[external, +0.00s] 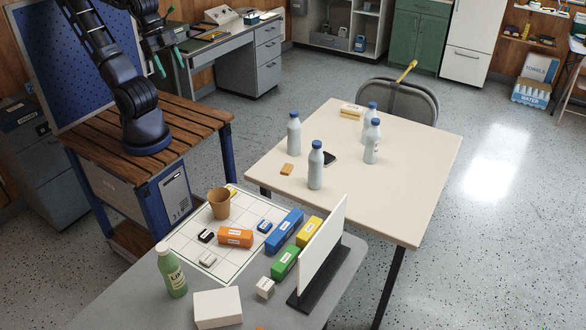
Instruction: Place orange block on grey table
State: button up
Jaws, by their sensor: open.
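An orange block (235,237) with a white label lies on a white gridded sheet (183,240), which rests on the grey table (125,300) at the bottom of the external view. A smaller orange-tan piece (287,169) lies on the cream table. My gripper (168,63) is at the top left with its green-tipped fingers apart. It is empty, raised, and far from the orange block.
Around the block are a brown cup (219,204), blue (284,231), yellow (309,231) and green (285,263) blocks, a green bottle (171,270) and an upright white panel (319,252). Several bottles stand on the cream table (400,205).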

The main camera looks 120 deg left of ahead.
jog(key=shift+w, duration=0.15)
jog(key=n+g, duration=0.3)
jog(key=n, duration=0.1)
send_over(235, 232)
jog(key=s, duration=0.2)
jog(key=shift+y, duration=0.4)
jog(key=f, duration=3.4)
jog(key=shift+w+d, duration=0.1)
jog(key=shift+d, duration=0.2)
jog(key=shift+w+a+f, duration=0.1)
jog(key=shift+w+f, duration=0.2)
jog(key=shift+f, duration=1.45)
jog(key=shift+w+a+f, duration=0.1)
jog(key=shift+w+f, duration=0.2)
jog(key=shift+f, duration=1.4)
jog(key=shift+w+a+f, duration=0.1)
jog(key=shift+w+f, duration=0.2)
jog(key=shift+f, duration=1.45)
jog(key=c, duration=1.2)
